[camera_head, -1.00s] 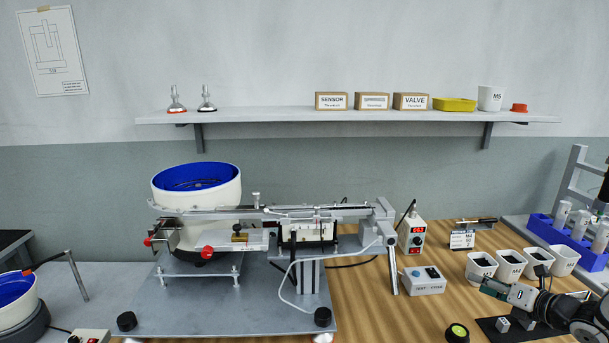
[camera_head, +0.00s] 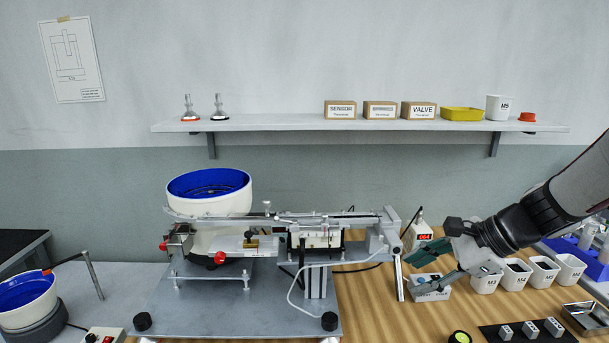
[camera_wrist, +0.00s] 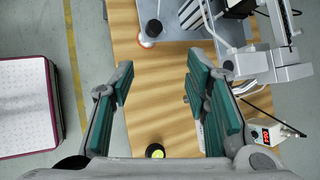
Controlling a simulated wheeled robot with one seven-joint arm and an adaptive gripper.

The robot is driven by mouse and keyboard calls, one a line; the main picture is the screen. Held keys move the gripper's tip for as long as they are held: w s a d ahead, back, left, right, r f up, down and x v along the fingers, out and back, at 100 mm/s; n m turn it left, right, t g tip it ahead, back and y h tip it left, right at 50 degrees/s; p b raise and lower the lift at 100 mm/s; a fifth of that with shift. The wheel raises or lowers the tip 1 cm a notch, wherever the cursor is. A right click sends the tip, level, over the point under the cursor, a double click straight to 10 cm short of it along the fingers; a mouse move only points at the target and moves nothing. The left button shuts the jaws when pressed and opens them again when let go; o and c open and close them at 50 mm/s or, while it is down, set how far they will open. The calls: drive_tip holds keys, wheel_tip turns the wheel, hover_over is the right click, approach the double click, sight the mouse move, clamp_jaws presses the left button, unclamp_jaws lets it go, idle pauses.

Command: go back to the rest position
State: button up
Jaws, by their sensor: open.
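My gripper (camera_head: 420,270) is in the head view at the right of the feeder machine, above the small control box with buttons (camera_head: 430,294), which it partly covers. In the wrist view my gripper (camera_wrist: 165,95) shows two green-padded fingers wide apart. Nothing is between the pads but the view of the wooden bench top (camera_wrist: 160,75) and the floor below. My arm reaches in from the right edge of the head view.
The feeder machine with its blue-lined bowl (camera_head: 208,190) stands left of my gripper. A controller with a red display (camera_head: 417,236) is just behind. Several white cups (camera_head: 543,271) stand to the right. A black mat (camera_head: 530,331) with small grey blocks lies in front.

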drive_tip(key=s+a+r+n+g+h+p, duration=0.1)
drive_tip(key=s+a+r+n+h, duration=0.1)
drive_tip(key=s+a+r+n, duration=0.3)
drive_tip(key=s+r+n+g+h+p, duration=0.1)
drive_tip(key=s+n, duration=0.3)
drive_tip(key=s, duration=0.3)
drive_tip(key=s+d+r+n+h, duration=0.1)
drive_tip(key=s+r+n+h, duration=0.1)
drive_tip(key=s+n, duration=0.2)
drive_tip(key=s+d+r+n+t+h+p, duration=0.1)
drive_tip(key=s+n, duration=0.4)
drive_tip(key=s, duration=0.5)
drive_tip(key=shift+r+t+h, duration=0.3)
drive_tip(key=shift+r+h, duration=0.2)
drive_tip(key=shift+r, duration=0.4)
drive_tip(key=shift+s, duration=0.1)
